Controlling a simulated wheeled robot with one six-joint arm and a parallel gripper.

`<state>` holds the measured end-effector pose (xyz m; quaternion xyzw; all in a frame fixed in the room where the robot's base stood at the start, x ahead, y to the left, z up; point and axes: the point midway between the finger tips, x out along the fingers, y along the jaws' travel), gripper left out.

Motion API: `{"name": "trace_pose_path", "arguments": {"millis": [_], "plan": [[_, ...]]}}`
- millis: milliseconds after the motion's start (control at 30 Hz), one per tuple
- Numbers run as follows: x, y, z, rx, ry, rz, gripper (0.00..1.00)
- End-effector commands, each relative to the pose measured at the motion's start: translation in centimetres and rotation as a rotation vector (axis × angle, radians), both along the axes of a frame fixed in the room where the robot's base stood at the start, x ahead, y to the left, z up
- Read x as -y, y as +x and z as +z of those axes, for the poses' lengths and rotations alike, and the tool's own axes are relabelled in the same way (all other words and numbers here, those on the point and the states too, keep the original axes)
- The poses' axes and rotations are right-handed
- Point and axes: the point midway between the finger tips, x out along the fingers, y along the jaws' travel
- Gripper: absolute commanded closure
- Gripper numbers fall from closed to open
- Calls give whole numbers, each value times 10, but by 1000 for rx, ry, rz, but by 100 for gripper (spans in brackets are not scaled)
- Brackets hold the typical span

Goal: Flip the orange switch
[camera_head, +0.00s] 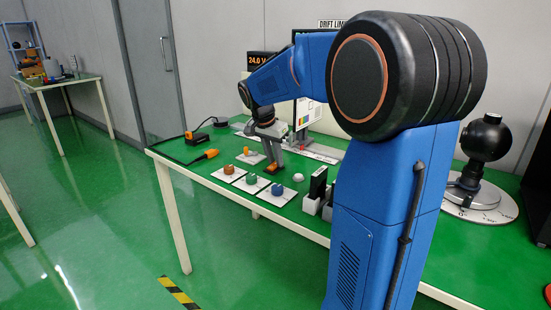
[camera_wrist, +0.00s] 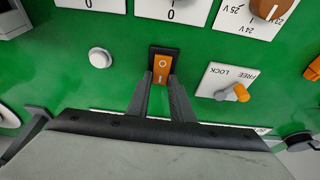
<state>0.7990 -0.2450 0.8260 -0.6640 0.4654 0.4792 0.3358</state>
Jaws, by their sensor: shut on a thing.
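The orange switch (camera_wrist: 163,66) is a rocker in a black housing, marked O and I, on the green table. In the wrist view it is between the tips of my gripper (camera_wrist: 161,79), one dark finger on each side. The gripper is shut on it, and the fingers hide the switch's lower sides. In the head view my gripper (camera_head: 272,158) reaches down to the small orange switch (camera_head: 273,170). Which side of the rocker is pressed in I cannot tell.
A FREE/LOCK plate with an orange lever (camera_wrist: 241,93) lies to the right of the switch. A white round button (camera_wrist: 100,57) is on the left. Dial plates (camera_head: 228,174) stand in a row nearby. Black blocks (camera_head: 318,183) are to the right.

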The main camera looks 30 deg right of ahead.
Motion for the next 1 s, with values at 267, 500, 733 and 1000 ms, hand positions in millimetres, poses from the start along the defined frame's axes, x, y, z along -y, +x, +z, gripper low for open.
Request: {"name": "trace_pose_path", "arguments": {"millis": [267, 500, 733, 1000], "plan": [[0, 0, 0, 3, -10, 0, 100], [0, 0, 0, 2, -9, 0, 61], [0, 0, 1, 3, -8, 0, 61], [-10, -3, 30, 6, -9, 2, 61]]}}
